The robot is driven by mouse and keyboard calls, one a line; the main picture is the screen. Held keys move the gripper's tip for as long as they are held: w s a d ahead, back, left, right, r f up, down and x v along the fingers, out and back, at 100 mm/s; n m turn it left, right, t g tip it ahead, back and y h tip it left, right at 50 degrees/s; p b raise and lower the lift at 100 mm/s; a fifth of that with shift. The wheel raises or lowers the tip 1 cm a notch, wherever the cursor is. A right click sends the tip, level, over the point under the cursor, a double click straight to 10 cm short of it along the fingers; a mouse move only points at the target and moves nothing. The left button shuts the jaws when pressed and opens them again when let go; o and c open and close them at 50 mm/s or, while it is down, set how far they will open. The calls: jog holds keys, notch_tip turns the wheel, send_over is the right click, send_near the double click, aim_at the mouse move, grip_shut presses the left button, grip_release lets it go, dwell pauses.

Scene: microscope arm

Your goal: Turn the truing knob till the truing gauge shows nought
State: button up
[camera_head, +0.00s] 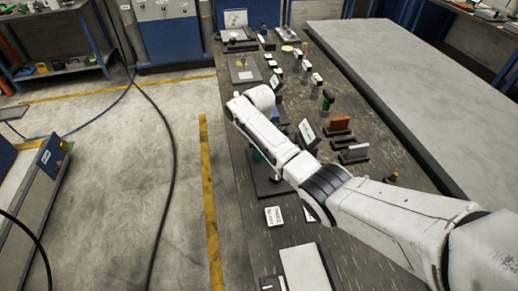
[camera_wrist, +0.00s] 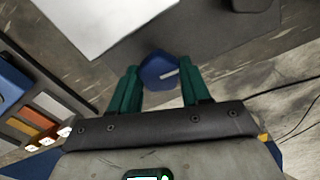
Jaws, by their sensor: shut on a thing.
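A blue faceted knob (camera_wrist: 157,71) with a pale pointer stripe shows in the wrist view, on a dark base. My gripper (camera_wrist: 160,82) has its green fingers on either side of the knob and is shut on it. The stripe points to the right and slightly up in that view. In the head view my arm hides the knob and most of the gripper. A tilted white-faced panel (camera_head: 307,132) stands just beyond my arm; it may be the truing gauge, but its reading is too small to make out.
A small lettered plate (camera_head: 274,215) lies on the dark bench (camera_head: 235,125) near its left edge. More small items line the bench's far end. A grey table (camera_head: 400,80) lies to the right.

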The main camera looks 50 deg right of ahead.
jog(key=shift+w+n, duration=0.1)
jog(key=shift+n, duration=0.7)
jog(key=o, duration=1.1)
jog(key=shift+c, duration=0.2)
notch_tip(320, 180, up, 11)
jog(key=shift+f, duration=0.1)
jog(key=shift+a, duration=0.1)
